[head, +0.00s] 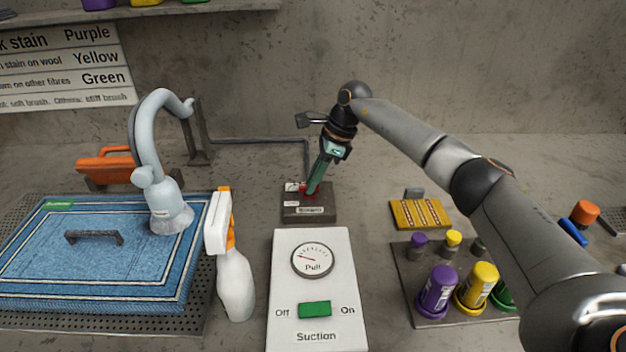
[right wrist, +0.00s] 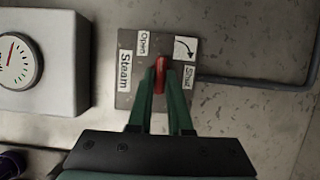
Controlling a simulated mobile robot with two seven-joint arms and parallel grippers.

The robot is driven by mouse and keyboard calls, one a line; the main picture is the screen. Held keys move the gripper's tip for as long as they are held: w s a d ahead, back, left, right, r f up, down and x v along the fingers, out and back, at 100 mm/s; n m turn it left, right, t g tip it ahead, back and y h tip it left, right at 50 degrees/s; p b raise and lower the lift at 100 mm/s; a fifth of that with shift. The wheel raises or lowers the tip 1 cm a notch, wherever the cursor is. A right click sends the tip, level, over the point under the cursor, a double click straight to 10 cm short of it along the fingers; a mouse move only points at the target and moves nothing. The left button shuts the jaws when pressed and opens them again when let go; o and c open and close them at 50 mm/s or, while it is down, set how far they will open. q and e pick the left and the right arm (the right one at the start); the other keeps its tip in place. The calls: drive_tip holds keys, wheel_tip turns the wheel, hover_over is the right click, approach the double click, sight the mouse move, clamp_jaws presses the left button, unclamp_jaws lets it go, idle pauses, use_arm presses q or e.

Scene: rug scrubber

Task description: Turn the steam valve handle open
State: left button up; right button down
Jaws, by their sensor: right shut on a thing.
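The steam valve is a dark square plate (head: 308,213) behind the suction box, with a small red handle (right wrist: 160,74) on it. In the right wrist view its plate (right wrist: 126,101) carries the labels Steam, Open and Shut, with a curved arrow by Shut. My right gripper (head: 312,189) reaches down to the valve from above. Its green fingers are shut on the red handle, one on each side, and hide part of it. In the right wrist view the handle points along the fingers, between the Open and Shut labels. My left gripper is not in view.
A white suction box (head: 339,271) with a gauge and green switch stands in front of the valve. A spray bottle (head: 234,268) and a blue rug (head: 126,283) are at left. Coloured bottles (head: 437,291) stand at right. A pipe (head: 258,140) runs behind the valve.

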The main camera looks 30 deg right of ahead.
drive_tip(key=c, duration=0.8)
unclamp_jaws()
drive_tip(key=shift+c, duration=0.2)
drive_tip(key=v, duration=1.2)
drive_tip(key=shift+r, duration=0.25)
drive_tip(key=shift+s+d, duration=0.1)
drive_tip(key=shift+s, duration=0.05)
